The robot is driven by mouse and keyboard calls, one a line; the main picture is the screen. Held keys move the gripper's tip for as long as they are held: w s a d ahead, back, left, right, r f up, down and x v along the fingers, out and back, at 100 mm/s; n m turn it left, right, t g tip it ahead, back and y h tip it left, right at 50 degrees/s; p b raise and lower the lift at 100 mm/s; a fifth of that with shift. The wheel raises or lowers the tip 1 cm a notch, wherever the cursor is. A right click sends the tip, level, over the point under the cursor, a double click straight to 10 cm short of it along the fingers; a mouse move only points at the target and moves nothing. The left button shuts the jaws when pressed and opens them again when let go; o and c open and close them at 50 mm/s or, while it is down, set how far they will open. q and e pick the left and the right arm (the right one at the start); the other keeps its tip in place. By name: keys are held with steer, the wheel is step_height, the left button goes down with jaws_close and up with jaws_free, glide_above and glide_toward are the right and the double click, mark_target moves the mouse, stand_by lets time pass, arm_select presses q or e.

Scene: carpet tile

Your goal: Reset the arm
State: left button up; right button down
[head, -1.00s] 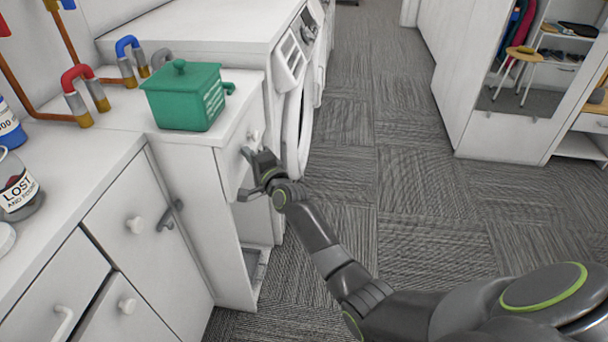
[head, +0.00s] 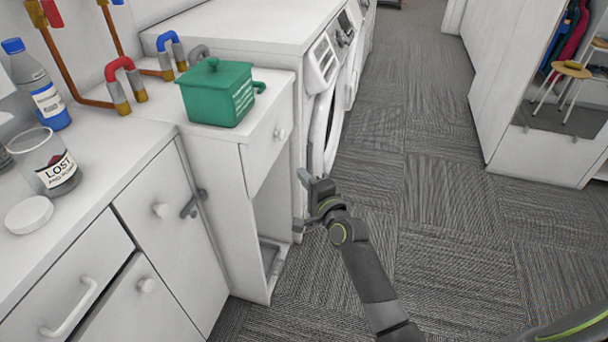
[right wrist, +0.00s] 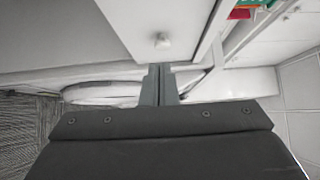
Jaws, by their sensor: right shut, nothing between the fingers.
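My right arm comes in from the lower right in the head view. Its gripper (head: 300,205) is beside the narrow white cabinet, in front of the washing machine, lower than the small drawer (head: 267,150). In the right wrist view its fingers (right wrist: 159,84) are together, with nothing between them. The drawer's round knob (right wrist: 161,40) shows just past the fingertips, apart from them. My left gripper is not in view.
A green lidded box (head: 217,92) stands on the narrow cabinet. A jar (head: 47,162), a white lid (head: 29,214) and a bottle (head: 38,85) stand on the left counter. The carpet (head: 440,210) to the right is clear.

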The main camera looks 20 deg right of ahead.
steer(key=s+d+f+n+g+h+p, duration=0.1)
steer(key=s+d+f+n+g, duration=0.15)
steer(key=s+f, duration=0.55)
steer(key=s+d+f+n+g+h+p, duration=0.1)
steer(key=s+d+f+n+g+p, duration=0.15)
steer(key=f, duration=0.95)
steer(key=s+d+f+n+g+h, duration=0.1)
steer(key=s+d+f+n+g, duration=0.15)
steer(key=s+f, duration=0.5)
arm_select(q)
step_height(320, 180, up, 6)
steer(key=p, duration=0.3)
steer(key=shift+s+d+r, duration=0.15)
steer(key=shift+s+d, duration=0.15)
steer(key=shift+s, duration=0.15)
arm_select(e)
steer(key=s+d+f+n+g, duration=0.1)
steer(key=s+f, duration=0.4)
steer(key=s, duration=0.7)
steer(key=s+d+f+n+g+h, duration=0.1)
steer(key=s+f+n+g, duration=0.3)
steer(key=s, duration=0.9)
steer(key=s+d+f+n+g, duration=0.2)
steer(key=s+f, duration=0.5)
steer(key=s, duration=0.5)
steer(key=shift+s+f+n+g, duration=0.3)
steer(key=shift+n+g, duration=0.15)
steer(key=shift+g, duration=0.5)
